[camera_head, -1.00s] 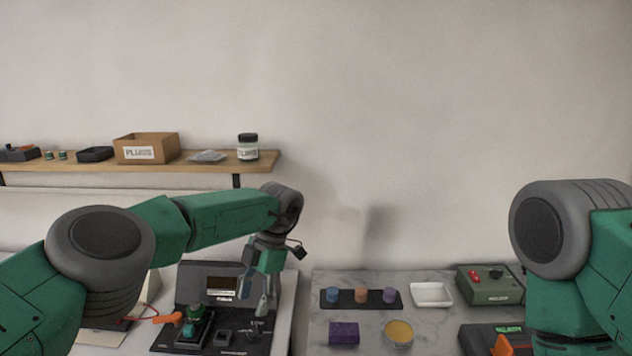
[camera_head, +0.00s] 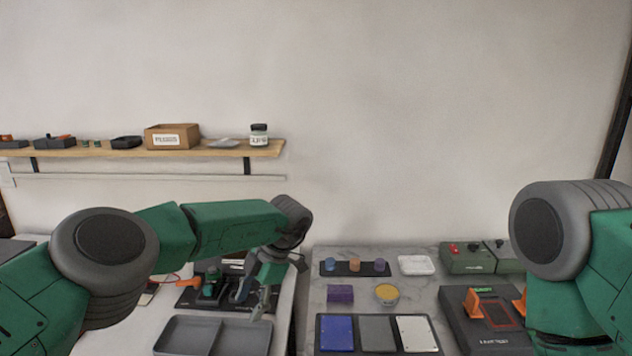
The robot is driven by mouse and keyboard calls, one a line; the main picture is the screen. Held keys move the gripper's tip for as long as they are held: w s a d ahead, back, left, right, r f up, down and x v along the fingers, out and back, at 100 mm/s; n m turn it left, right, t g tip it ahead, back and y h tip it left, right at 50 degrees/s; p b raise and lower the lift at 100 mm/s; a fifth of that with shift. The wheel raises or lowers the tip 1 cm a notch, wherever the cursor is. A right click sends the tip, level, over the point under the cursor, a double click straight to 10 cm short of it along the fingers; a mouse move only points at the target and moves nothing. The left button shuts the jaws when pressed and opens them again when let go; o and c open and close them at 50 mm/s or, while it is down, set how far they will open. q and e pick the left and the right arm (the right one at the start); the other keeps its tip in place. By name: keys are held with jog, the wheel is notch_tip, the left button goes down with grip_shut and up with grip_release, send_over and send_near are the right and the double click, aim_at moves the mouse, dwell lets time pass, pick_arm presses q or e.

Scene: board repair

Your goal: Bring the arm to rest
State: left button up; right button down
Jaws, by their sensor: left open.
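My left arm comes in from the left, and its gripper (camera_head: 253,301) hangs pointing down over the left bench. Its fingers are apart with nothing seen between them. It is in front of a black work mat (camera_head: 187,301) and just behind the grey two-part tray (camera_head: 213,336). A dark device with a green part (camera_head: 209,285) stands left of the gripper on the mat. My right arm fills the right edge, and its gripper is out of the picture.
On the marble bench are a black strip with three coloured knobs (camera_head: 355,267), a purple block (camera_head: 340,293), a yellow-filled cup (camera_head: 387,294), a white dish (camera_head: 416,265), a dark tray with three panels (camera_head: 377,350) and a green box (camera_head: 468,258). A shelf (camera_head: 200,151) crosses the wall.

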pick_arm(q)
jog(key=s+a+f+m+t+y+b, duration=0.25)
jog(key=f+m+t+b, duration=0.25)
jog(key=f+m+t, duration=0.9)
jog(key=s+a+f+m+g+h+b, duration=0.1)
jog(key=s+a+f+m+g+h, duration=0.1)
jog(key=s+f+m+g+h, duration=0.45)
jog(key=s+a+f+m+g+b, duration=0.1)
jog(key=s+a+f+m, duration=0.1)
jog(key=s, duration=0.8)
jog(key=s+a+f+m+g+b, duration=0.1)
jog(key=s+a, duration=0.3)
jog(key=s, duration=0.7)
jog(key=s+a+f+m+g+b, duration=0.1)
jog(key=s+a+f+m+g, duration=0.2)
jog(key=s, duration=0.8)
jog(key=shift+a+f+h, duration=0.35)
jog(key=shift+f+h, duration=0.05)
jog(key=shift+w, duration=0.1)
